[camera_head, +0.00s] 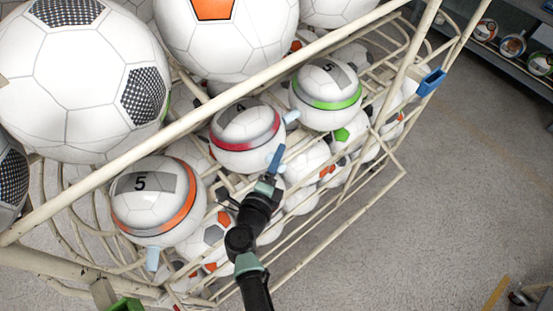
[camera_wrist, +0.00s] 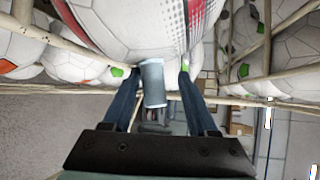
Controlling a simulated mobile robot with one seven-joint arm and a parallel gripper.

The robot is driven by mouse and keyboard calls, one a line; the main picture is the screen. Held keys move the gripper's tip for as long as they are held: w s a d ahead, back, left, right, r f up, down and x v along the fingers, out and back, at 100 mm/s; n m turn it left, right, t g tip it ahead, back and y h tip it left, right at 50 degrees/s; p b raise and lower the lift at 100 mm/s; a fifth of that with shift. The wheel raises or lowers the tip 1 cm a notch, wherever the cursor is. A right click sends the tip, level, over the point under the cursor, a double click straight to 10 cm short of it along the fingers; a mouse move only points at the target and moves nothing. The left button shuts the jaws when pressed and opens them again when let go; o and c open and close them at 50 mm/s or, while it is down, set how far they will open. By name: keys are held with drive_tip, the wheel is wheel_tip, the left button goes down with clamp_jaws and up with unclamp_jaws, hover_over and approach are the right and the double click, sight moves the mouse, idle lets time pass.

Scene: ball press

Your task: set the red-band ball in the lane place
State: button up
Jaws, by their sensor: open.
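The red-band ball (camera_head: 245,140) is white with a red band and a dark number patch. In the head view it sits in the wire rack between the orange-band ball (camera_head: 158,200) and the green-band ball (camera_head: 326,95). My gripper (camera_head: 276,160) is at its lower right side. I cannot tell which spot is the lane place.
Cream rack rails (camera_head: 190,110) run close around my gripper. Large footballs (camera_head: 80,75) fill the upper left, and smaller ones (camera_head: 305,160) lie below the banded row. A blue clip (camera_head: 431,81) is on the right rail.

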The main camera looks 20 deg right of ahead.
drive_tip(key=shift+a, duration=0.1)
drive_tip(key=shift+s+a+r+p, duration=0.1)
drive_tip(key=shift+r+p, duration=0.25)
drive_tip(key=shift+r, duration=0.05)
drive_tip(key=v, duration=1.1)
drive_tip(key=shift+s+r+b, duration=0.15)
drive_tip(key=shift+s+b, duration=0.15)
drive_tip(key=shift+b, duration=0.1)
drive_tip(key=shift+a, duration=0.1)
